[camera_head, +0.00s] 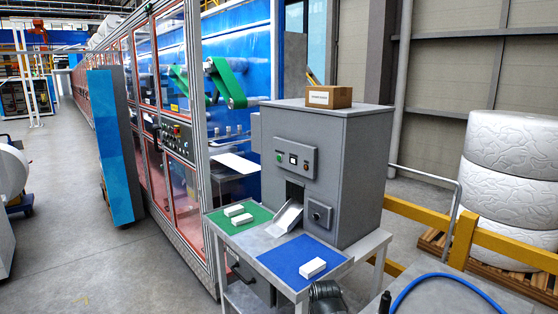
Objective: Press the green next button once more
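The green button (280,157) is on the left of a small control panel on the front of a grey cabinet (345,165). A pale, square element (293,160) is in the panel's middle and an orange button (306,164) is on its right. A dark, ribbed part at the bottom edge (327,297) looks like the end of my arm with my gripper. It is low, in front of the table and well apart from the green button. Its fingers cannot be made out. Nothing covers the panel.
Below the panel a metal chute (285,219) opens onto a table. A green mat (222,222) bears two white boxes (238,214); a blue mat (290,257) bears one white box (313,267). A dark knob (319,213) sits right of the chute. A yellow rail (505,243) stands right.

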